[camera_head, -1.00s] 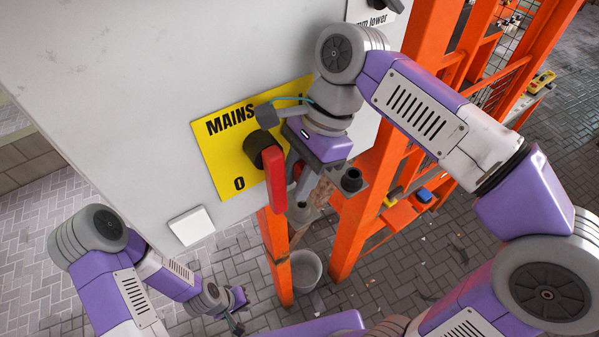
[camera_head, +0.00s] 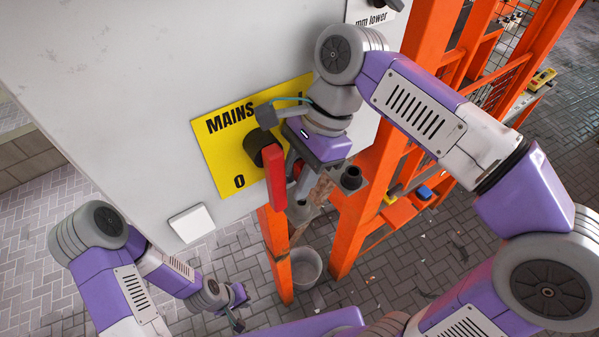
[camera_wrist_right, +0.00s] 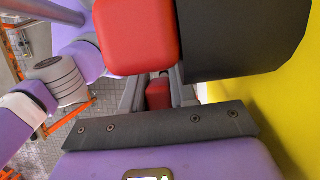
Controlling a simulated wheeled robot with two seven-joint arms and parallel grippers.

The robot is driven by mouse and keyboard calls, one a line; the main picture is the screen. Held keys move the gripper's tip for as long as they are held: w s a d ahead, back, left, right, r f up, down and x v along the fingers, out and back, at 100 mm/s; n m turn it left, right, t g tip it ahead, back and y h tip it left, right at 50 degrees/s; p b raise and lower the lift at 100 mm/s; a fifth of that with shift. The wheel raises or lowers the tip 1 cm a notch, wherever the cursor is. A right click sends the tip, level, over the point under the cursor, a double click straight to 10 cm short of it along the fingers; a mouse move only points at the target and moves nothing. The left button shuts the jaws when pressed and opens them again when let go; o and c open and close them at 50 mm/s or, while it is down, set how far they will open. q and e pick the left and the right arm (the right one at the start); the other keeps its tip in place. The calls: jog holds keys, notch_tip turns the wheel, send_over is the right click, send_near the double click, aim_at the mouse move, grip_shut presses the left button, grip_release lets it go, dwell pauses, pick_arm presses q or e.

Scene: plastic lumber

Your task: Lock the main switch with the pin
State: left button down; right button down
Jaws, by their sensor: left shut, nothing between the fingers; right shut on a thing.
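The main switch has a red handle (camera_head: 275,178) on a black hub (camera_head: 258,149), mounted on a yellow MAINS plate (camera_head: 226,166). The handle hangs down near the "0" mark. Handle (camera_wrist_right: 137,38) and black hub (camera_wrist_right: 238,38) also fill the top of the right wrist view. My right gripper (camera_head: 300,190) is right beside the handle, at its right. A small red piece (camera_wrist_right: 158,93), which looks like the pin, is between its fingers; most of it is hidden. Whether it touches the switch cannot be told. My left gripper (camera_head: 238,308) is shut and empty, low and apart from the switch.
The white cabinet wall (camera_head: 100,80) carries the plate. A white box (camera_head: 190,222) sits on it below left. Orange posts (camera_head: 345,235) and shelving stand close at the right. A grey bucket (camera_head: 306,266) is on the paved floor. Free room lies lower left.

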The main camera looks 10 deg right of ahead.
jog(key=shift+s+a+f, duration=0.1)
jog(key=shift+f, duration=0.1)
jog(key=shift+f+b, duration=0.55)
jog(key=shift+f, duration=0.2)
jog(key=shift+f+b, duration=0.5)
jog(key=shift+f, duration=0.35)
jog(key=c, duration=0.8)
grip_release()
jog(key=shift+c, duration=0.2)
jog(key=shift+o, duration=0.2)
jog(key=shift+a, duration=0.25)
jog(key=shift+o, duration=0.4)
jog(key=o, duration=0.3)
jog(key=shift+d, duration=0.2)
